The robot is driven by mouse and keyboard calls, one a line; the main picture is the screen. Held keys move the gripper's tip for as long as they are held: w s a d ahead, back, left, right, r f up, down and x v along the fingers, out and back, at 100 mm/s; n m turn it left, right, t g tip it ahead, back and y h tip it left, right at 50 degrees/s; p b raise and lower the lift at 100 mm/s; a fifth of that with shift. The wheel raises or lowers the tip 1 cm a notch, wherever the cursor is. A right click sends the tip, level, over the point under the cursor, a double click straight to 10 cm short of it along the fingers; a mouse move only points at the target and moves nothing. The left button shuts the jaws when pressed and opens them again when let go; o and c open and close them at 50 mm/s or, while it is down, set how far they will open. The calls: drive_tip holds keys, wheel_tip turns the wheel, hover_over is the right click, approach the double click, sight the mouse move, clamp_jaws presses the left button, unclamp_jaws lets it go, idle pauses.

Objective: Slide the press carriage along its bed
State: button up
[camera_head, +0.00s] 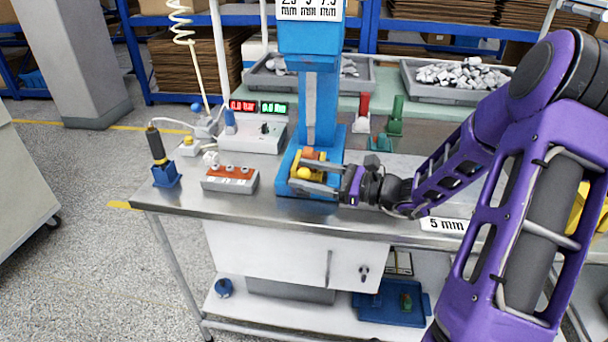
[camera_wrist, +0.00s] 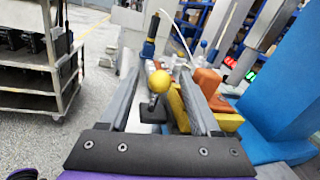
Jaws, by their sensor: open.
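The blue press (camera_head: 311,110) stands on the bench with its column rising out of the top of the head view. The press carriage (camera_head: 325,157) is yellow with an orange block (camera_head: 311,154) on it, and sits low on the blue bed (camera_head: 327,186). Its round yellow knob (camera_head: 304,173) is at the near left side. My gripper (camera_head: 299,170) reaches in from the right and is open. In the wrist view the knob (camera_wrist: 158,82) on its dark stem lies between the two open fingers, with a gap on each side. The carriage (camera_wrist: 195,115) is partly hidden by the right finger.
Left of the press are a white box with red and green displays (camera_head: 252,138), an orange-topped terminal block (camera_head: 230,178) and a screwdriver-like tool in a blue holder (camera_head: 166,172). Red and green pieces (camera_head: 362,116) and grey trays (camera_head: 455,80) stand behind. The front bench edge is clear.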

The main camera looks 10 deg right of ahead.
drive_tip(key=shift+w+a, duration=0.2)
drive_tip(key=shift+a, duration=0.15)
clamp_jaws()
idle(1.2)
